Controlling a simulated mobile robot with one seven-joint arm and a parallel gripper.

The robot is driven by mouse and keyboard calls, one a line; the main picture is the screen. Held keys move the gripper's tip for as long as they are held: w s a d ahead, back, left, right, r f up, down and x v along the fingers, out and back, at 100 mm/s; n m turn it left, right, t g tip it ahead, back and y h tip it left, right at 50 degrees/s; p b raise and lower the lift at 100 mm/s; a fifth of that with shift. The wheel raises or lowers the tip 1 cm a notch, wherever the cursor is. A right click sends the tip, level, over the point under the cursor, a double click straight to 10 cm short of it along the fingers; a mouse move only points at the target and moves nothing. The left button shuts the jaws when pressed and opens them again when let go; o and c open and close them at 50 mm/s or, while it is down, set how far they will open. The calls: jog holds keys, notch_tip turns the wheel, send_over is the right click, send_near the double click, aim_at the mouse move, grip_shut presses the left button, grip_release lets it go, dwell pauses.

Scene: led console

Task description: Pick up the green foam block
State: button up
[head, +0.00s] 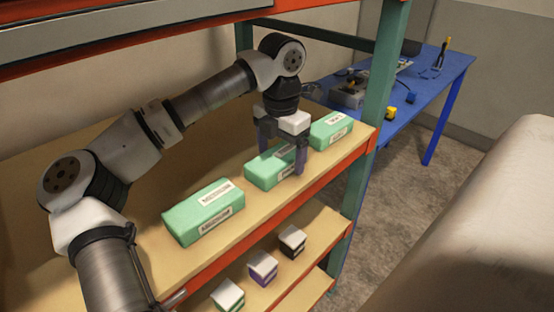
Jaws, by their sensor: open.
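Three green foam blocks with white labels stand in a row on the wooden shelf. The nearest and largest green block (204,213) is at the left, with a label that seems to read MEDIUM. The middle green block (264,171) is under my gripper (282,160). The far green block (331,130) is at the right end of the shelf. My gripper points down with its fingers apart, one at each side of the middle block. The near finger covers part of this block and its label. I cannot tell whether the fingers touch it.
A lower shelf holds small white-topped boxes with green (227,296), purple (262,268) and black (292,241) sides. A green upright post (385,80) and an orange shelf edge (250,222) bound the shelf. A blue table (425,85) with tools stands behind.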

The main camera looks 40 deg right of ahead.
aim_at(282, 154)
jog(key=shift+f, duration=0.2)
jog(key=c, duration=1)
jog(key=shift+c, duration=0.2)
jog(key=shift+r+b, duration=0.4)
jog(key=shift+r, duration=0.4)
jog(key=shift+s+r+b, duration=0.25)
jog(key=shift+r+b, duration=0.2)
jog(key=shift+r, duration=0.45)
jog(key=s+d+b, duration=0.1)
jog(key=s+b, duration=0.3)
jog(key=s, duration=1.3)
jog(key=shift+s+d, duration=0.2)
jog(key=shift+s, duration=0.05)
jog(key=shift+s, duration=0.1)
